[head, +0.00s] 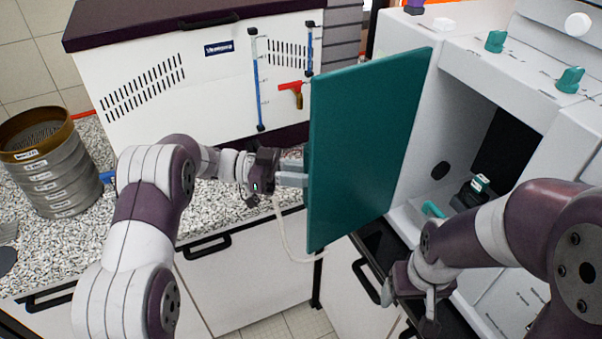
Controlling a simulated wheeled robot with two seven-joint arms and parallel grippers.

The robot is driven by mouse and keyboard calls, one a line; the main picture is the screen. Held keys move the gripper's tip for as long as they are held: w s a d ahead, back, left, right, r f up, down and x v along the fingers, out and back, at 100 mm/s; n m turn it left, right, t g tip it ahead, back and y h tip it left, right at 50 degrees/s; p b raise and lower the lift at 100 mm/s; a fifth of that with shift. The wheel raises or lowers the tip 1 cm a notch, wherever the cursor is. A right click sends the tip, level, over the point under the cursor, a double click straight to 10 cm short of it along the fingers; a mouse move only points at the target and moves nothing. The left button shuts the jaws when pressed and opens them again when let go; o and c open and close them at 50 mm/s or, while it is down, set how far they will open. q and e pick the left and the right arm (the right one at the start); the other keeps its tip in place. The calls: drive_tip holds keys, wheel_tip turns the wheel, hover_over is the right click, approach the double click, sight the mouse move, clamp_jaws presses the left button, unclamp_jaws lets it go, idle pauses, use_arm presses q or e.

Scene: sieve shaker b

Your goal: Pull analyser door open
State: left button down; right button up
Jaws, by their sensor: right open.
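The analyser door (370,140) is a flat teal panel. It stands swung open at the left of the white analyser (412,105), whose dark chamber shows behind it. My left gripper (292,174) is at the door's left edge, with its grey fingers pointing right. Their tips meet or pass behind that edge, so I cannot tell whether they hold anything. My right gripper (412,300) is open and low in front of the analyser, below and right of the door, apart from it.
A sieve stack (58,178) stands on the speckled counter (225,208) at the left. A white cabinet (190,75) is behind the door. Teal knobs (570,79) sit on the analyser's top. A dark object (470,194) with a pale top is in the chamber.

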use_arm(q)
drive_tip(key=shift+d+r, duration=0.1)
drive_tip(key=shift+r, duration=0.15)
drive_tip(key=c, duration=1)
unclamp_jaws()
drive_tip(key=shift+d, duration=0.1)
drive_tip(key=shift+w+d+f, duration=0.1)
drive_tip(key=shift+d, duration=0.4)
drive_tip(key=shift+a+f, duration=0.15)
drive_tip(key=shift+a, duration=0.45)
drive_tip(key=a+b, duration=0.1)
drive_tip(key=a, duration=0.3)
drive_tip(key=w+a+b, duration=0.1)
drive_tip(key=a, duration=0.2)
drive_tip(key=a+b, duration=0.1)
drive_tip(key=a, duration=0.3)
drive_tip(key=shift+w+a, duration=0.3)
drive_tip(key=shift+a, duration=0.05)
use_arm(e)
drive_tip(key=f, duration=0.3)
drive_tip(key=shift+d+f, duration=0.3)
drive_tip(key=shift+d, duration=0.05)
